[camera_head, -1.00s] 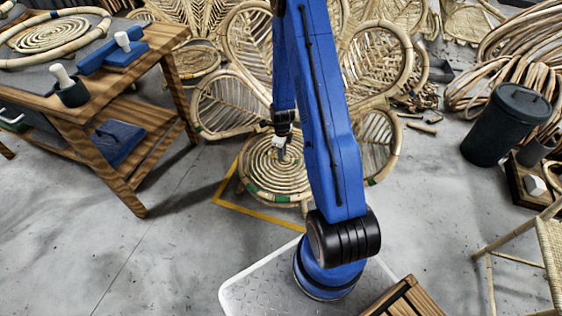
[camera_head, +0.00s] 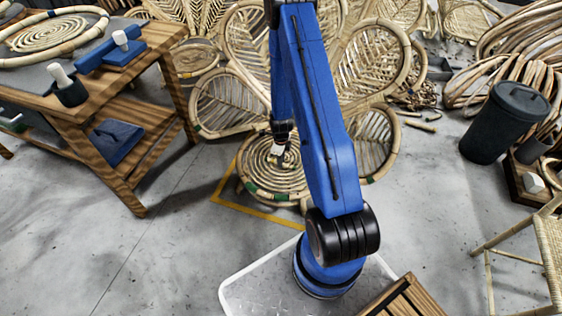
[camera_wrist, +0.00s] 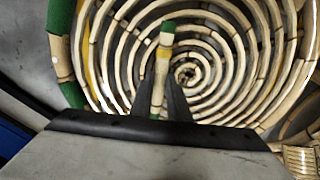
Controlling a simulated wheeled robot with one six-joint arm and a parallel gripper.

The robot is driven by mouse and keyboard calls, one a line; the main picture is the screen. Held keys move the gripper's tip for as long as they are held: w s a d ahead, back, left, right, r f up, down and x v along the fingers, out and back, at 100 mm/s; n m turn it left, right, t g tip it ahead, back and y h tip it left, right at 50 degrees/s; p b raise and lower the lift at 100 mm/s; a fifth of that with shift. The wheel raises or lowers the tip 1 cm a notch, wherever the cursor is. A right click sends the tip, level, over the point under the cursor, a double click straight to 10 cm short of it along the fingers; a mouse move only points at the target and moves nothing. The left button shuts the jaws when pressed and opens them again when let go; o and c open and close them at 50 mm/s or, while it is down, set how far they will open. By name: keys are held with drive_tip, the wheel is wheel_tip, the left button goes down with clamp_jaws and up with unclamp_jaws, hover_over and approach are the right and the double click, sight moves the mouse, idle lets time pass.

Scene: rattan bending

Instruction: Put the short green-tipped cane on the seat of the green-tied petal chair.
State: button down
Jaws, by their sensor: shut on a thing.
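The petal chair (camera_head: 330,65) has a round spiral cane seat (camera_head: 250,175) with green ties on its rim. The seat fills most of the wrist view (camera_wrist: 215,90), with a green-wrapped rim part at the left. My gripper (camera_head: 279,158) is over the seat. In the wrist view its two dark fingers (camera_wrist: 160,100) are shut on the short green-tipped cane (camera_wrist: 162,65), which is pale with a green end. The cane shows against the seat's spiral; I cannot tell whether it touches the seat.
A wooden workbench (camera_head: 150,60) stands at the left with blue tools on it. A yellow floor line (camera_head: 255,213) runs around the chair's front. A black bin (camera_head: 500,125) stands at the right. The grey floor between bench and chair is clear.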

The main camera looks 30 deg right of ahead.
drive_tip(key=c, duration=1.7)
unclamp_jaws()
drive_tip(key=shift+f, duration=0.1)
drive_tip(key=s+a+r+n+t, duration=0.1)
drive_tip(key=a+r+n, duration=0.15)
drive_tip(key=r, duration=1.15)
drive_tip(key=a+r+n, duration=0.2)
drive_tip(key=r+n, duration=0.2)
drive_tip(key=r, duration=1)
drive_tip(key=s+a+r+n+t, duration=0.1)
drive_tip(key=s+a+r+n, duration=0.25)
drive_tip(key=r, duration=0.35)
drive_tip(key=s+a+r+n, duration=0.2)
drive_tip(key=s+r+n, duration=0.15)
drive_tip(key=r, duration=0.35)
drive_tip(key=s+a+r+n+t, duration=0.1)
drive_tip(key=s+a+r+n, duration=0.1)
drive_tip(key=s+r+n, duration=0.2)
drive_tip(key=s+a+r+n+t, duration=0.1)
drive_tip(key=s+r+n, duration=0.4)
drive_tip(key=s, duration=0.5)
drive_tip(key=s+a+r+n, duration=0.4)
drive_tip(key=s+r+n, duration=0.1)
drive_tip(key=s, duration=0.3)
drive_tip(key=shift+r+n+t, duration=0.25)
drive_tip(key=shift+n+t, duration=0.15)
drive_tip(key=shift+n, duration=0.25)
